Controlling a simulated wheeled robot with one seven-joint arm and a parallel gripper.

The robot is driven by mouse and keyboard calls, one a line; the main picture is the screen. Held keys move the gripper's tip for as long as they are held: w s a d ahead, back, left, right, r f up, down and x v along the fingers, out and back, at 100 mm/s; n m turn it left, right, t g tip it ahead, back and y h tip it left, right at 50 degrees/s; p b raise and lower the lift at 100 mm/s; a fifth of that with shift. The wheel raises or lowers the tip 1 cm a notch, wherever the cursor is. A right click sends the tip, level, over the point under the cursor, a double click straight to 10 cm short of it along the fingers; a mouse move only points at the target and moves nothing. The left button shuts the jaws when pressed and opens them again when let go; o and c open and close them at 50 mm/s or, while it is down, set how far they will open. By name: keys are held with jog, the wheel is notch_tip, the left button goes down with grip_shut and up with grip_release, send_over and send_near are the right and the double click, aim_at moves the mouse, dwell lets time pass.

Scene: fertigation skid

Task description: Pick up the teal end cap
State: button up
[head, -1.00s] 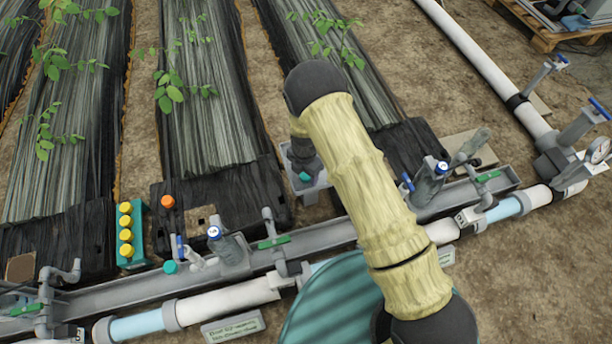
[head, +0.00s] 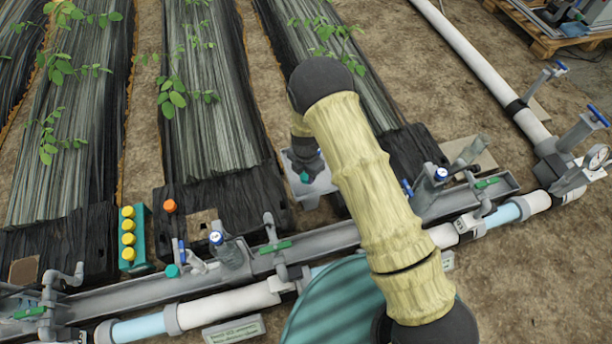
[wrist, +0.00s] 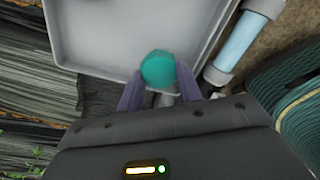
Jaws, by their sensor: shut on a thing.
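A teal end cap (wrist: 158,70) sits between the two fingertips of my gripper (wrist: 160,88) in the wrist view, and the fingers are shut on it. In the head view the held cap (head: 305,177) shows as a small teal spot under my gripper, just above a light grey tray (head: 320,187). The tray (wrist: 110,62) lies behind the cap in the wrist view. I cannot tell whether the cap touches the tray. A second teal cap (head: 172,270) is by the grey channel at the left. My arm hides part of the tray and channel.
An orange cap (head: 170,206) lies on the black film. A teal rack (head: 143,250) with several yellow caps stands left. A grey channel (head: 130,291) with upright valves and a white pipe (head: 235,299) cross the front. Bare soil is free at the right.

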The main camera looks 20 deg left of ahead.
aim_at(306, 176)
notch_tip(306, 176, up, 7)
jog(key=shift+f+p, duration=0.1)
jog(key=shift+p, duration=0.95)
jog(key=shift+w+d+m, duration=0.3)
jog(key=shift+d+m, duration=0.2)
jog(key=w+d+r+m, duration=0.1)
jog(key=d+r+m, duration=0.2)
jog(key=d+m, duration=0.6)
jog(key=w+d+r+m, duration=0.1)
jog(key=d+r+m, duration=0.3)
jog(key=d+m, duration=0.6)
jog(key=w+d+r+m, duration=0.1)
jog(key=d+r+m, duration=0.3)
jog(key=d+m, duration=0.5)
jog(key=shift+w+d+m, duration=0.15)
jog(key=shift+w+m, duration=0.15)
jog(key=shift+m, duration=0.4)
